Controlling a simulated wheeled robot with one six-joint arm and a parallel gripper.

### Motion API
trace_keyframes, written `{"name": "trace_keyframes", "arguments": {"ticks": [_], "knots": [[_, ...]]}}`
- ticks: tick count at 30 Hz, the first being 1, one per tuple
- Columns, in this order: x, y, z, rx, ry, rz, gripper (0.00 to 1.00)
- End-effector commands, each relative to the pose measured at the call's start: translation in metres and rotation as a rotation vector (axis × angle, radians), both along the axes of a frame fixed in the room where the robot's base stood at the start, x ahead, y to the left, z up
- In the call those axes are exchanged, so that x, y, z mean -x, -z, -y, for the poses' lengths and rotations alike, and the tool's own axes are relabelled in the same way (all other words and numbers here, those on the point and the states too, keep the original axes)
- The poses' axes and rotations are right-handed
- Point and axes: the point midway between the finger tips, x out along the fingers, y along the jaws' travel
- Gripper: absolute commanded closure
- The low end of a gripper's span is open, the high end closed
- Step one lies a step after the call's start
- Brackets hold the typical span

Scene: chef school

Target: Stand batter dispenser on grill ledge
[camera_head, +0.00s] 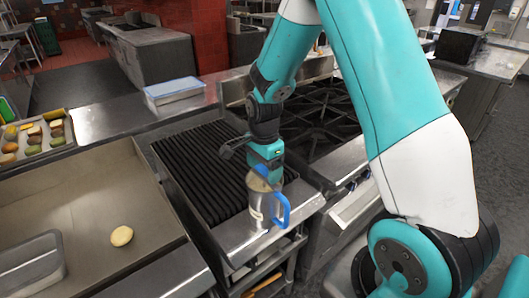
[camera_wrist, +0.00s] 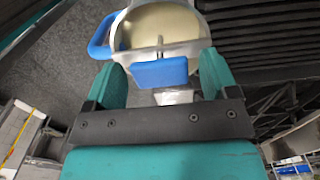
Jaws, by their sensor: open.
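The batter dispenser (camera_head: 260,209) is a pale, see-through jug with a blue side handle (camera_head: 282,211) and a blue tab at its top. It appears upright on the steel front ledge (camera_head: 235,240) of the grill, though its base contact is hard to judge. In the wrist view the dispenser (camera_wrist: 160,46) shows cream batter inside. Its blue tab (camera_wrist: 160,73) lies between the teal fingers of my gripper (camera_wrist: 165,78), with small gaps on both sides. My gripper is open at the top of the dispenser, on its grill side.
The black grill grate (camera_head: 198,170) lies behind the ledge. A burner stove (camera_head: 320,120) stands to the right. A flat griddle (camera_head: 85,215) with a round yellow cake (camera_head: 121,236) and a metal pan (camera_head: 30,265) is to the left. The floor drops away in front.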

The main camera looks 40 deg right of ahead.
Motion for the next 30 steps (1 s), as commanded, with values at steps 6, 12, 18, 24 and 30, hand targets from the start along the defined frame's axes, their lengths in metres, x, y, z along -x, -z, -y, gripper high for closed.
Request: {"name": "trace_keyframes", "arguments": {"ticks": [6,12,18,24,30], "knots": [[-0.001,-0.043,0.000,0.001,0.000,0.008,0.20],[-0.001,-0.085,0.000,0.001,0.000,0.007,0.20],[0.000,-0.109,-0.001,0.000,-0.005,0.004,0.20],[0.029,-0.133,-0.052,-0.053,-0.415,0.049,0.20],[0.119,-0.159,-0.145,-0.151,-1.319,0.192,0.20]]}}
